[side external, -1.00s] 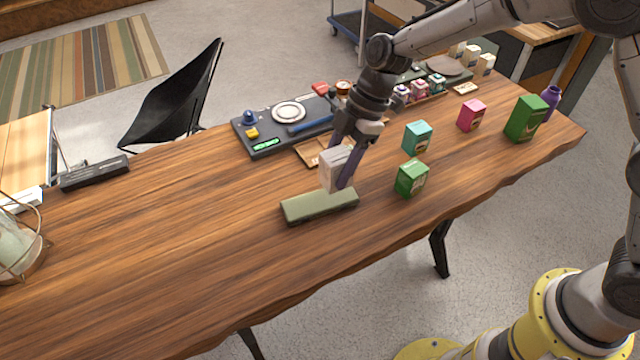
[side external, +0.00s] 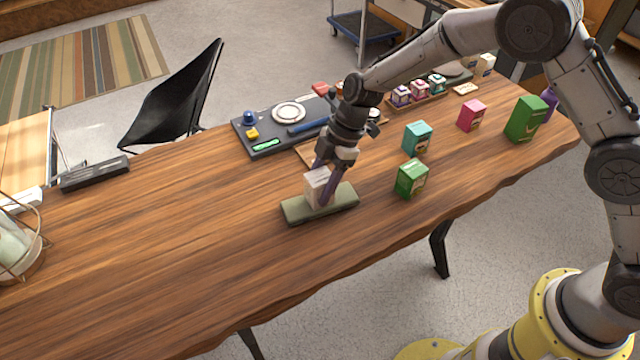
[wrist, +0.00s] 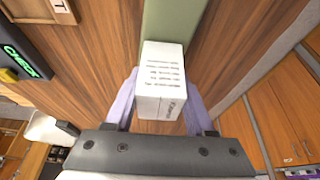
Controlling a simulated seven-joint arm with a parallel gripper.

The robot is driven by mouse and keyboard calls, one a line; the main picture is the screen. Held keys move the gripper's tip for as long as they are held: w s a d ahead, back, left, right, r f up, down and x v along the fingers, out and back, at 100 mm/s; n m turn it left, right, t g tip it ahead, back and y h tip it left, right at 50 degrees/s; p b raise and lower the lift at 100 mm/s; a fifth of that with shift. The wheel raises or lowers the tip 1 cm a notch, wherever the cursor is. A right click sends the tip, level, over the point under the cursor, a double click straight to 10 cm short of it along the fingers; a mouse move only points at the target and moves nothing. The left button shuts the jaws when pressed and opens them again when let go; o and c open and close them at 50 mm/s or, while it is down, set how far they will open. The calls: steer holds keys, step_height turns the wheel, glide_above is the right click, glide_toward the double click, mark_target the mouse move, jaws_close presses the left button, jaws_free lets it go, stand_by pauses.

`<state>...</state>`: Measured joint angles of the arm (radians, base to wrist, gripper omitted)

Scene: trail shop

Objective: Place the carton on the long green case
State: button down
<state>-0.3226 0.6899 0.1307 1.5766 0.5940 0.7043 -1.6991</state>
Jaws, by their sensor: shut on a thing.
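The white carton (side external: 315,185) is between the fingers of my gripper (side external: 322,188), which is shut on it. The long green case (side external: 342,199) lies flat on the wooden table, and the carton is upright over its middle. From the side I cannot tell whether the carton's base touches the case. In the wrist view the carton (wrist: 162,80) shows printed text, with a purple finger on each side of my gripper (wrist: 160,100). The green case (wrist: 172,20) runs out beyond the carton, and the carton hides the part beneath it.
A green box (side external: 411,179) stands right of the case, with a teal box (side external: 417,138) and a pink box (side external: 471,115) behind it. A dark tray (side external: 262,146) of small items lies behind my gripper.

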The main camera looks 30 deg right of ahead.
steer(key=shift+f, duration=0.1)
steer(key=shift+c, duration=1.2)
jaws_free()
steer(key=v, duration=1.2)
